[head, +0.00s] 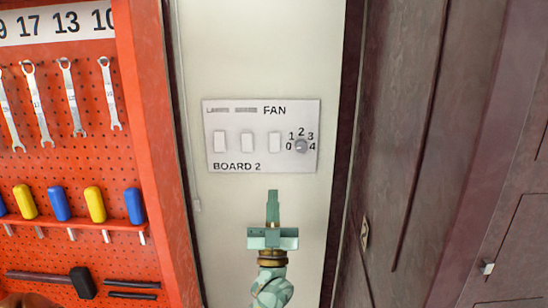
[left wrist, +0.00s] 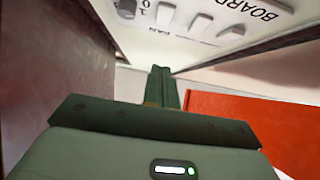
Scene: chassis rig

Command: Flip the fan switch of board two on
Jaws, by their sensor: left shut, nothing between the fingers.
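Board two (head: 233,152) is a pale panel on the cream wall, marked BOARD 2. It has three white rocker switches and a round grey knob (head: 301,145) numbered 0 to 4. The fan switch (head: 274,142) is the rightmost rocker, under the word FAN; whether it is on or off I cannot tell. My left gripper (head: 273,195) is shut and empty, its fingertips pointing up below the board in the head view, apart from the switch. In the left wrist view the board appears upside down, with the fan switch (left wrist: 166,14) beyond my shut left fingers (left wrist: 160,75). My right gripper is out of view.
An orange pegboard (head: 80,150) with wrenches, screwdrivers and a hammer stands left of the wall strip. Dark brown cabinet doors (head: 410,150) stand at the right. The wall around the board is bare, apart from a thin cable (head: 185,120) on its left.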

